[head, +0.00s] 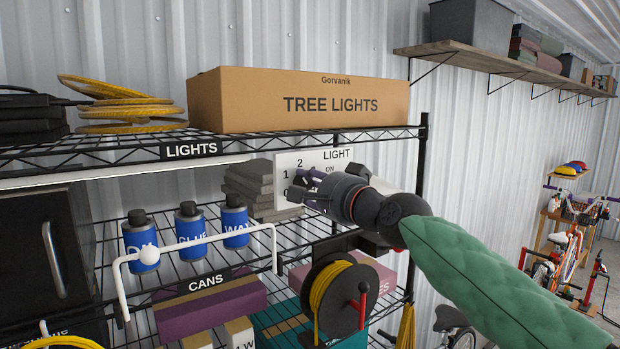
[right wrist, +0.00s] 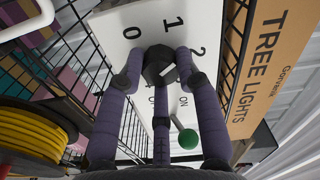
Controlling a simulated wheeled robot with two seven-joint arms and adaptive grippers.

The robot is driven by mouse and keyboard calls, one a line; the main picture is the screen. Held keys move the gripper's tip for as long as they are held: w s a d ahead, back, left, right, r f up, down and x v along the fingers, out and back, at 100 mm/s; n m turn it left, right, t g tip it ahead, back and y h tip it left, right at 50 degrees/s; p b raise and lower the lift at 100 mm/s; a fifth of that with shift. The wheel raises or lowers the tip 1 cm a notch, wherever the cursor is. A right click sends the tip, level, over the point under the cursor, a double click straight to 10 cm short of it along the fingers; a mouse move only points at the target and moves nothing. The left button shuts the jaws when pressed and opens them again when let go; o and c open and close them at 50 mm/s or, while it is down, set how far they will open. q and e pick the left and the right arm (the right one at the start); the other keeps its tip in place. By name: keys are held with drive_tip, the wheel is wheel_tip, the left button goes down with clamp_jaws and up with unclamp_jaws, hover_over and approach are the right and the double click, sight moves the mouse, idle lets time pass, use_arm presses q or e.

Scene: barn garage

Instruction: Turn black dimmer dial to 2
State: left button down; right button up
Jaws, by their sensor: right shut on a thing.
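The white LIGHT panel (head: 345,160) stands on the rack below the tree lights box, with 0, 1 and 2 printed on it. The black dimmer dial (right wrist: 158,66) sits on this panel in the right wrist view, with a short pale mark on its face. My right gripper (head: 308,187) reaches the panel from the right and hides the dial in the head view. In the right wrist view its purple fingers (right wrist: 160,80) are closed around the dial. The exact number the mark points to is hard to tell. My left gripper is out of view.
A green-tipped lever (right wrist: 188,139) by the ON label is close to the fingers. A yellow cord reel (head: 338,298) is below my arm. A white rail (head: 200,241) crosses before the blue cans (head: 189,226). The TREE LIGHTS box (head: 300,100) is above.

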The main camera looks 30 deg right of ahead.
drive_tip(key=m+p, duration=0.1)
drive_tip(key=m, duration=0.2)
drive_tip(key=shift+w+a+f+p, duration=0.1)
drive_tip(key=shift+f+p, duration=0.05)
drive_tip(key=shift+p, duration=0.2)
drive_tip(key=shift+m+p, duration=0.6)
drive_tip(key=shift+m, duration=0.9)
drive_tip(key=o, duration=1.1)
drive_tip(key=shift+o, duration=0.2)
